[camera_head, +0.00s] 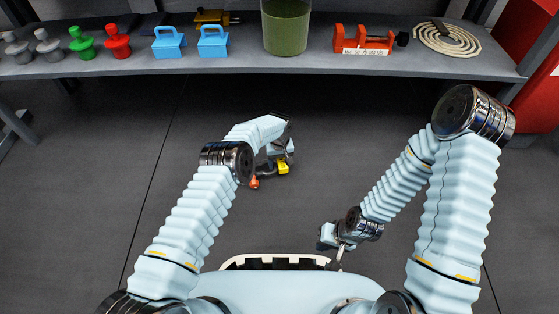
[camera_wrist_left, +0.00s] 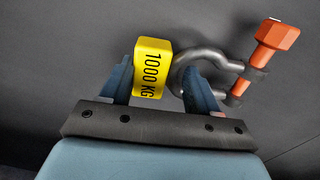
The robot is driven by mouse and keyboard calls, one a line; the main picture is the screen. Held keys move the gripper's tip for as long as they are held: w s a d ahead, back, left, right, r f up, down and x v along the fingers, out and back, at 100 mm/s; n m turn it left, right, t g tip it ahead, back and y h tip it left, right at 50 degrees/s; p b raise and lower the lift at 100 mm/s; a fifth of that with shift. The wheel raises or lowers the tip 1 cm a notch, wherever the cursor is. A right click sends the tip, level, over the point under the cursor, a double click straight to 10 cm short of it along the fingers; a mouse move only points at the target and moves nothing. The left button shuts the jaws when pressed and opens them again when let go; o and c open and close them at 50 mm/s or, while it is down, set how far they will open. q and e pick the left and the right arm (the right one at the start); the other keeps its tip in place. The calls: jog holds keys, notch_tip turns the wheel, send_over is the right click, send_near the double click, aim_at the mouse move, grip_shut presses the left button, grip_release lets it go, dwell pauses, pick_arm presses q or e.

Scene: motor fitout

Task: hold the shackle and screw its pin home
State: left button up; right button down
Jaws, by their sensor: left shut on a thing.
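The shackle (camera_wrist_left: 205,62) is a dark grey bow with a yellow tag (camera_wrist_left: 153,65) marked 1000 KG. Its orange pin (camera_wrist_left: 262,58) passes through the shackle's ends at the right of the left wrist view, with its block-shaped head at the top. My left gripper (camera_wrist_left: 160,85) is shut on the shackle, one finger beside the tag and one inside the bow. In the head view, my left gripper (camera_head: 279,152) holds the shackle (camera_head: 266,168) above the floor, with the orange pin (camera_head: 254,183) at lower left. My right gripper (camera_head: 332,245) is low and apart from it; its finger opening is unclear.
A grey shelf (camera_head: 200,65) runs across the back. On it are red (camera_head: 117,42) and green (camera_head: 81,43) pieces, blue blocks (camera_head: 169,42), a green bin (camera_head: 286,28), an orange tool (camera_head: 362,40) and coiled rope (camera_head: 446,39). The floor between shelf and arms is clear.

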pick_arm(q)
jog(key=shift+f, duration=1.1)
jog(key=o, duration=1.3)
jog(key=shift+c, duration=0.4)
jog(key=c, duration=1.1)
